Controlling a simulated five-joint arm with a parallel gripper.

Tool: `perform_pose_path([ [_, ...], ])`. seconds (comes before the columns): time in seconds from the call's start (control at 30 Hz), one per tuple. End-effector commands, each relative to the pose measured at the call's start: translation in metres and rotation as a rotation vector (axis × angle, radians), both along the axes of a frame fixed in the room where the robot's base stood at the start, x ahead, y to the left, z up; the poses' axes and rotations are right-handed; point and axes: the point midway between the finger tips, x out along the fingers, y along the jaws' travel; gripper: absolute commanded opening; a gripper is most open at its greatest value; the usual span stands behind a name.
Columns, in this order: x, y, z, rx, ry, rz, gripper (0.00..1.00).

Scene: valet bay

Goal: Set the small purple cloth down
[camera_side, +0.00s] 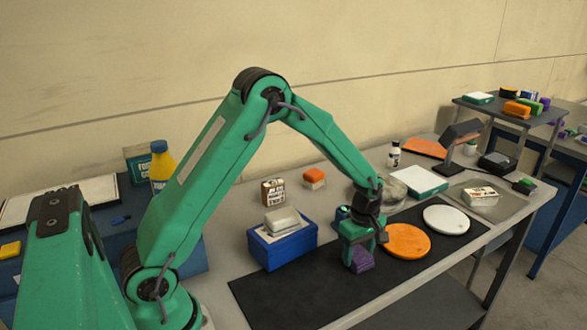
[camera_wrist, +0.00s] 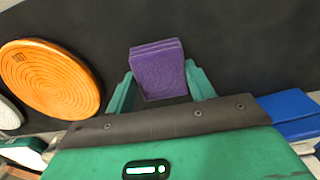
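The small purple cloth (camera_side: 362,262) is a folded, block-like pad low over the black mat (camera_side: 275,293) in the side view. In the wrist view the purple cloth (camera_wrist: 158,72) fills the space between the two green fingers. My gripper (camera_side: 362,250) points down and is shut on the cloth; it also shows in the wrist view (camera_wrist: 160,82). The side view does not show clearly whether the cloth's underside touches the mat. The fingers hide part of the cloth.
An orange disc (camera_side: 407,241) lies just right of the gripper, with a white disc (camera_side: 446,220) beyond it. A blue box (camera_side: 283,250) with a pale block (camera_side: 282,220) on top stands to the left. The mat's front left part is clear.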

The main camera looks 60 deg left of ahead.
Motion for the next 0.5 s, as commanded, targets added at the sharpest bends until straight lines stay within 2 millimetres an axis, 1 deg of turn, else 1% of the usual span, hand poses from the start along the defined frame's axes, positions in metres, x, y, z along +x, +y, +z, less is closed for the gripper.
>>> perform_pose_path([
  [0.03, -0.0001, 0.0, -0.0002, 0.0, 0.0, 0.0, 0.61],
  [0.1, -0.0001, 0.0, -0.0001, 0.0, 0.0, 0.0, 0.75],
  [0.5, 0.0001, 0.0, 0.0026, 0.0, -0.001, 0.0, 0.76],
])
